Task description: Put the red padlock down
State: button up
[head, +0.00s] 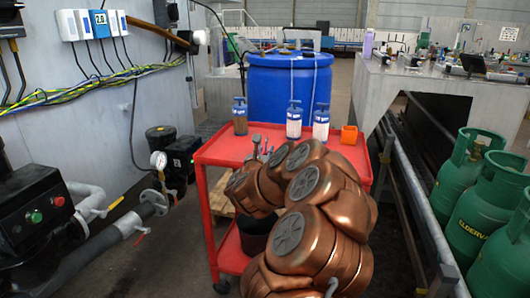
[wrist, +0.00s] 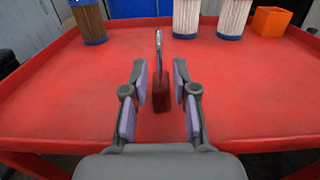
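The red padlock (wrist: 161,97) shows in the wrist view, with its grey shackle (wrist: 158,48) pointing away from me. It appears to stand on the red cart top (wrist: 70,100). My gripper (wrist: 160,78) is open, with one finger on each side of the padlock. A narrow gap shows between the padlock and each finger pad. In the head view my gripper (head: 258,147) is low over the red cart (head: 222,150), partly behind my copper arm. The padlock cannot be made out there.
A brown-filled cylinder (head: 240,118), two white cylinders (head: 294,122) (head: 321,124) and an orange box (head: 349,135) stand along the cart's far edge. A blue barrel (head: 290,85) is behind. Green gas bottles (head: 480,215) stand right; pipes (head: 110,230) are left.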

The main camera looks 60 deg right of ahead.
jog(key=shift+r, duration=0.1)
jog(key=shift+r+p, duration=0.15)
jog(key=shift+p, duration=0.2)
jog(key=b+v, duration=0.8)
jog(key=v, duration=0.4)
dwell(0.4)
